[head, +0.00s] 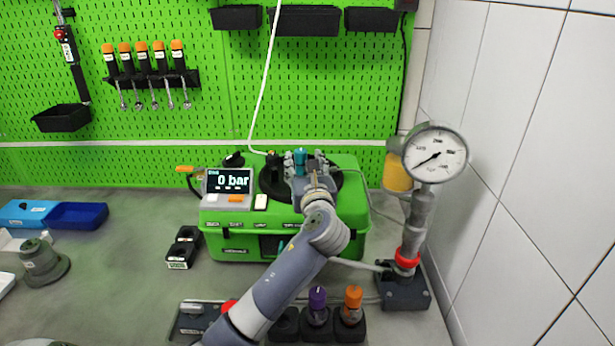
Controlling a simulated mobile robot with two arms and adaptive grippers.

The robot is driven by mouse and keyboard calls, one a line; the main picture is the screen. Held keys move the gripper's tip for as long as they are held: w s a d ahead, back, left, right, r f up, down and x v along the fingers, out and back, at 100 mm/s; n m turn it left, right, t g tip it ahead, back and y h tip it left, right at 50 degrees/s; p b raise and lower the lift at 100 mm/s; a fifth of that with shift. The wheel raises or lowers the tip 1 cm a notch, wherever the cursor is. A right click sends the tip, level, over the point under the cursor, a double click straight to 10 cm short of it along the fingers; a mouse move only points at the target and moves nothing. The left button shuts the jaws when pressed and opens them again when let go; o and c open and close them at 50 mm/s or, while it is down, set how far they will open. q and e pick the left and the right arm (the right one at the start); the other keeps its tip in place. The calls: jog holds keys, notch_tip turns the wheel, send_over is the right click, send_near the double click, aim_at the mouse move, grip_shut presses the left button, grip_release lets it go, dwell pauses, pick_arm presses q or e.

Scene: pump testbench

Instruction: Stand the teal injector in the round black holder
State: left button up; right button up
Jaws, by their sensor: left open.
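The teal injector (299,158) shows as a small upright teal piece above the green case, between the fingers of my left gripper (305,163). The gripper is open around it. Its lower end is hidden by my gripper and wrist. A round black part (271,184) on top of the green case looks like the holder. It lies below and around the gripper, and my arm covers part of it. I cannot tell how deep the injector sits in it. My right gripper is not in view.
The green case (230,245) has a display reading 0 bar (228,182). A pressure gauge (436,152) stands on a pipe at right. Purple-topped (317,300) and orange-topped (353,300) injectors stand in front in black blocks. A blue tray (78,214) is at left.

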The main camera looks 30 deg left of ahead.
pick_arm(q)
jog(key=v, duration=0.4)
jog(key=shift+s+d, duration=0.25)
jog(key=shift+s, duration=0.05)
